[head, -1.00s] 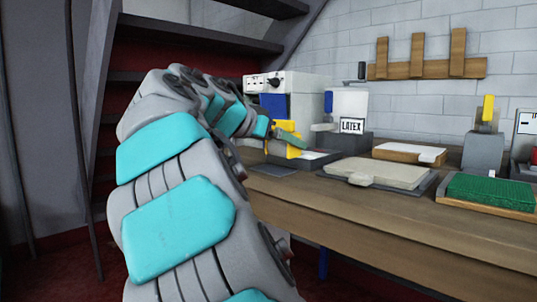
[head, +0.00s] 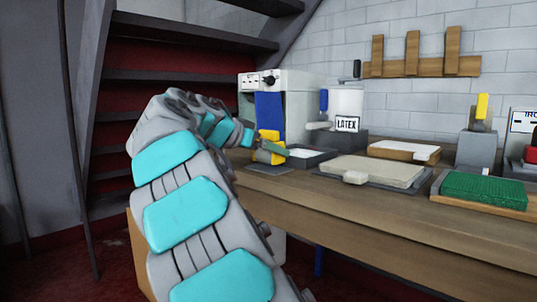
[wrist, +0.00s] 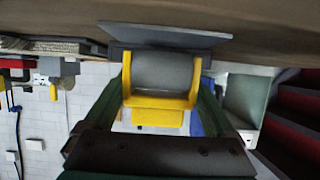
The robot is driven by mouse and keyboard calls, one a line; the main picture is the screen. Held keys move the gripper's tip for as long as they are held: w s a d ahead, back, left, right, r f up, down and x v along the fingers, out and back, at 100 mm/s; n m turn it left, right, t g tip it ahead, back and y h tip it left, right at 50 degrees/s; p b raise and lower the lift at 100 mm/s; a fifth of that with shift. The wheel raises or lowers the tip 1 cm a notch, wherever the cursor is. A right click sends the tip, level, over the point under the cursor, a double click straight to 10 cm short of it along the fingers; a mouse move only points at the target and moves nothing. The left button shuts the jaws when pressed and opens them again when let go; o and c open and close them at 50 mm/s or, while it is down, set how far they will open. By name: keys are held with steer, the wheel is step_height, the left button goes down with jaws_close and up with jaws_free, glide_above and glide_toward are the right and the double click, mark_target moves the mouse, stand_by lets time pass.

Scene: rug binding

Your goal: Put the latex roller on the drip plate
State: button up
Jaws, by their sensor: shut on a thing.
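My gripper (head: 262,152) is shut on the latex roller, which has a grey drum and a yellow frame (wrist: 160,103). In the head view the yellow frame (head: 270,138) shows partly behind the fingers, left of the tray of white latex (head: 318,160). A small grey plate, apparently the drip plate (head: 266,170), lies on the bench just below the gripper. In the wrist view a flat grey plate (wrist: 170,36) is close to the drum. I cannot tell whether they touch.
The white LATEX container (head: 346,104) and a grey machine with a blue panel (head: 270,110) stand behind. A beige piece on a dark board (head: 375,170) and a green mat (head: 485,190) lie to the right. The bench's front strip is clear.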

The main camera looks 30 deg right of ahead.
steer(key=shift+f, duration=0.4)
steer(key=shift+f, duration=0.1)
steer(key=shift+f, duration=0.15)
steer(key=o, duration=1.4)
steer(key=shift+r, duration=0.25)
steer(key=v, duration=1.2)
